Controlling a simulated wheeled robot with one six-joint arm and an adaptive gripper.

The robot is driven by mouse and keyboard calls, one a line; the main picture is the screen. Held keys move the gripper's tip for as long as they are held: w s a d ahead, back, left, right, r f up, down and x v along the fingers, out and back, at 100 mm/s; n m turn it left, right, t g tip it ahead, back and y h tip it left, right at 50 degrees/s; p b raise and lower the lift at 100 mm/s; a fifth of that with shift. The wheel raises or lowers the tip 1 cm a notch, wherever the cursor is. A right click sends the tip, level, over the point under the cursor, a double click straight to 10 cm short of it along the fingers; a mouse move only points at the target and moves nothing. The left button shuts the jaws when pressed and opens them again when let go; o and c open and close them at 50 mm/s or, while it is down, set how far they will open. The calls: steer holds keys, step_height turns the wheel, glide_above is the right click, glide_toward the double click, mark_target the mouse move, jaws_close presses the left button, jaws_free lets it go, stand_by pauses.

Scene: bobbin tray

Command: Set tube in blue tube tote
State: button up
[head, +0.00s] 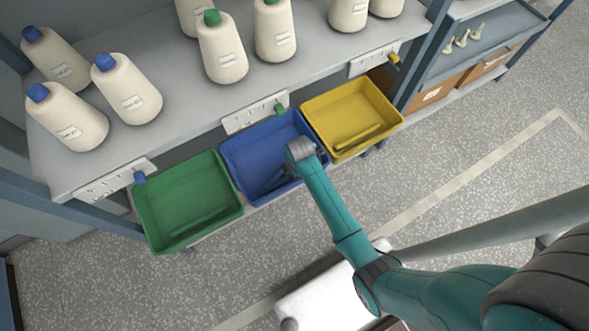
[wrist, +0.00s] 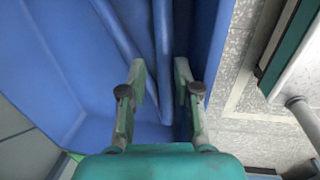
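The blue tube tote (head: 240,150) sits in the middle of a row of three totes under the shelf. Its inside fills much of the wrist view (wrist: 55,75). A tube (wrist: 163,40) lies in it, blue like the tote, in line with the gap between my fingers. A second tube (wrist: 118,35) lies slanted to its left. My gripper (wrist: 161,82) points down into the tote. Its two fingers stand apart, with visible gaps beside the tube. In the head view my wrist hides part of the tote and most of my gripper.
A green tote (head: 170,198) with a tube in it stands left, and a yellow tote (head: 335,108) with a tube stands right. Cream yarn cones (head: 128,95) stand on the shelf (head: 165,45) above. The floor in front is mostly clear.

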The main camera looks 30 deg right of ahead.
step_height(320, 180, up, 13)
steer(key=s, duration=0.2)
stand_by(0.6)
steer(key=shift+a, duration=0.1)
steer(key=s+a+m+t, duration=0.2)
steer(key=s+m+t, duration=0.6)
steer(key=s, duration=1)
steer(key=s+r+m+t, duration=0.2)
steer(key=s+r+m, duration=0.3)
steer(key=r, duration=0.6)
steer(key=s+r+m+t, duration=0.3)
steer(key=s+r+m, duration=0.2)
steer(key=s+r, duration=0.4)
steer(key=shift+a+r, duration=0.4)
steer(key=shift+r, duration=0.45)
